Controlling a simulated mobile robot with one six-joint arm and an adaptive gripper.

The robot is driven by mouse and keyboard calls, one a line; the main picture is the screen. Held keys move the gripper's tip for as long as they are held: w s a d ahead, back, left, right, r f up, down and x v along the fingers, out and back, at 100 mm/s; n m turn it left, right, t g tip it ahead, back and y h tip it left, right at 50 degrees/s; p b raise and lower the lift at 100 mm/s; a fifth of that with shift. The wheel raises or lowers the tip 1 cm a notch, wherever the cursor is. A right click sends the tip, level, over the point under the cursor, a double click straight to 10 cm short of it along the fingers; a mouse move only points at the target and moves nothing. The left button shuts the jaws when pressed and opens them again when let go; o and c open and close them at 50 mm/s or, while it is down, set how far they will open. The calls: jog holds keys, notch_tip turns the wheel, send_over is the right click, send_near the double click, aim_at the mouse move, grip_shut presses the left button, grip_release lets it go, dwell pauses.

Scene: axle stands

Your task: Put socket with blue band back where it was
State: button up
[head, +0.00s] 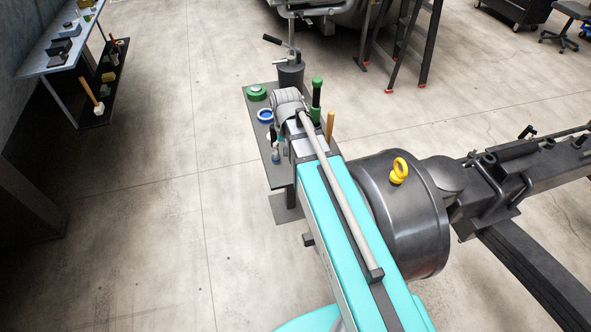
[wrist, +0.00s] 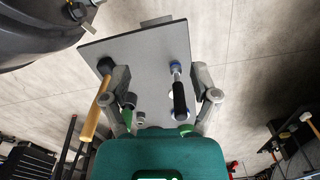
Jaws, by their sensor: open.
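My gripper (wrist: 160,101) is open in the wrist view, its two fingers wide apart above a small grey table (wrist: 150,48). I see nothing held between them. I cannot make out for sure which piece is the socket with the blue band. My wrist hides part of the tabletop there.
A wooden-handled hammer (wrist: 93,118) is beside the left finger. A green-and-black handle (head: 316,97) stands at the table's right in the head view. Open floor (head: 150,220) lies to the left.

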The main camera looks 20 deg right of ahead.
jog(key=s+n, duration=0.2)
jog(key=s, duration=0.6)
jog(key=shift+s, duration=0.4)
notch_tip(320, 180, up, 6)
jog(key=p, duration=0.5)
jog(key=shift+d+f+p, duration=0.1)
jog(key=shift+f+p, duration=0.1)
jog(key=shift+p, duration=0.15)
